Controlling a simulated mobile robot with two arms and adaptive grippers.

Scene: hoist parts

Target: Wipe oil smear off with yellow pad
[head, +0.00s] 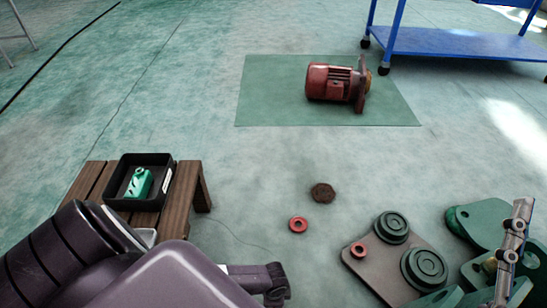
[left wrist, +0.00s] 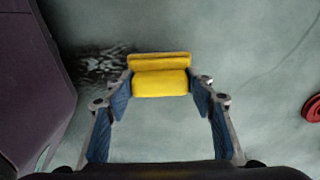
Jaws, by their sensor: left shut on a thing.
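The yellow pad (left wrist: 160,82) is between the fingertips of my left gripper (left wrist: 161,93) in the left wrist view, and the gripper is shut on it. The oil smear (left wrist: 98,66) is a dark, streaky patch on the grey-green floor, just left of the pad and partly behind the left finger. I cannot tell whether the pad touches the floor. In the head view my left arm covers the lower left, and the pad and smear are not seen there.
A wooden stand (head: 188,195) holds a black tray (head: 124,197) with a green part (head: 139,183). A red ring (head: 298,225) and a brown disc (head: 323,193) lie on the floor. Green hoist parts (head: 480,222) crowd the right. A red motor (head: 328,82) lies on a green mat (head: 270,105).

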